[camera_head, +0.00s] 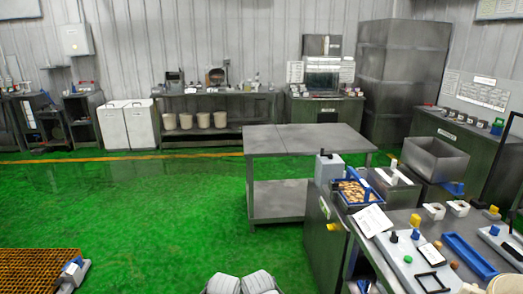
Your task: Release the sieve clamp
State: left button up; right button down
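I cannot single out the sieve clamp for sure. On the workbench (330,240) at the right, a blue-rimmed tray (375,201) holds brown pieces. Two small white bracket-like parts, one on the left (433,211) and one on the right (458,207), sit behind a light grey panel (402,262) with coloured knobs. Neither gripper shows. Two pale rounded shapes at the bottom middle look like parts of my own body.
A grey metal table (308,138) with a lower shelf stands in the middle. An orange grating (38,268) lies at the lower left, with a grey and blue device (74,272) beside it. Green floor (150,215) is open at left and centre. Cabinets and benches line the back wall.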

aim_at(335, 185)
jog(key=i+l, duration=0.15)
jog(key=i, duration=0.85)
jog(key=i+l+z, duration=0.15)
jog(key=i, duration=0.9)
